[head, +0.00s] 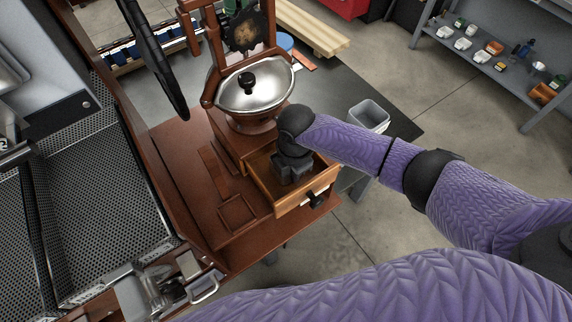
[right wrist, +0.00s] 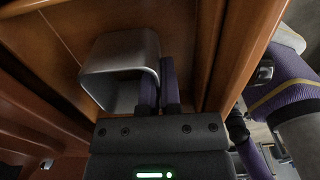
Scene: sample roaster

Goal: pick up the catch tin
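The catch tin (right wrist: 120,62) is a small silvery, rounded-square tin in the open wooden drawer (head: 297,207). It shows in the right wrist view, tipped in the picture with its opening toward the camera. My right gripper (right wrist: 159,85) reaches down into the drawer. Its two fingers are close together at the tin's right wall, one on each side of it, so it looks shut on that wall. In the head view my right gripper (head: 290,178) hides the tin. My left gripper is not in view.
The drawer belongs to a wooden grinder with a domed metal lid (head: 255,90) and black knob, close behind my right wrist. A grey bin (head: 369,115) stands to the right. A perforated metal tray (head: 80,150) lies left. Shelves with small items (head: 490,55) are at the far right.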

